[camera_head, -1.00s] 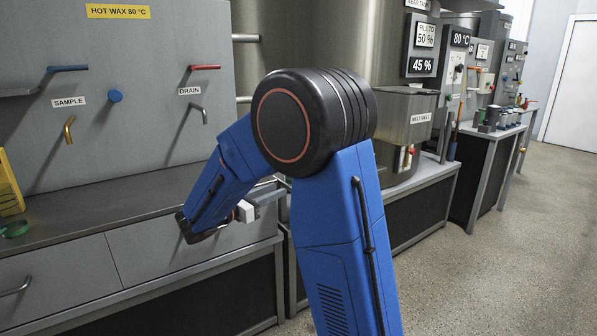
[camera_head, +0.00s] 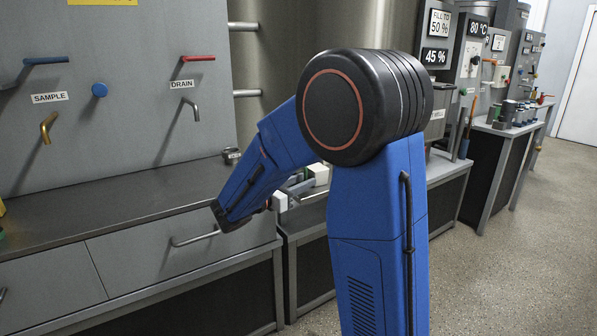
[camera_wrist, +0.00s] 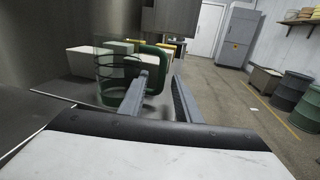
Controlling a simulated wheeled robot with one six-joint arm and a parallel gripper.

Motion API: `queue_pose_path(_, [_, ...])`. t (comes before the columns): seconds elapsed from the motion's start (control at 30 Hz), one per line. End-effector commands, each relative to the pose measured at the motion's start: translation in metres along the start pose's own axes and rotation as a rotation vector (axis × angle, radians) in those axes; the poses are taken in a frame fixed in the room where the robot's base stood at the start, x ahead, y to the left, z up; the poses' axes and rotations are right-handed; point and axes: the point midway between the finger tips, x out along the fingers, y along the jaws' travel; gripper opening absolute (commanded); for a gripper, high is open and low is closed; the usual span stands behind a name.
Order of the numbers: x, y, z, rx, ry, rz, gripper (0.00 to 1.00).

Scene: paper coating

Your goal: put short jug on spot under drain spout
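A see-through green-tinted jug (camera_wrist: 112,78) with a thick dark green handle (camera_wrist: 162,62) stands just ahead of my gripper in the wrist view. My gripper (camera_wrist: 160,80) has its fingers apart, with part of the handle showing between them; I cannot tell whether they touch it. In the head view my gripper (camera_head: 300,188) is partly hidden behind my blue arm, beyond the right end of the drain counter. I cannot make out the jug clearly there. The drain spout (camera_head: 194,110) hangs from the grey panel under the DRAIN label (camera_head: 182,84). No marked spot shows clearly beneath it.
The counter (camera_head: 120,205) under the spout looks clear. Pale blocks (camera_wrist: 88,60) stand behind the jug. A metal wall or tank (camera_wrist: 35,60) is close at left.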

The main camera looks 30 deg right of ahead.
Motion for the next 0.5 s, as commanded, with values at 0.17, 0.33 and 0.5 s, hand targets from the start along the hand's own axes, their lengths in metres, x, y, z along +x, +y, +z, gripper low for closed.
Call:
queue_pose_path(0.17, [0.0038,-0.0048,-0.0006,-0.001,0.001,0.004,0.3])
queue_pose_path(0.33, [0.0039,-0.0048,-0.0005,-0.001,0.001,0.004,0.3])
queue_pose_path(0.5, [0.0039,-0.0048,-0.0005,-0.001,0.001,0.004,0.0])
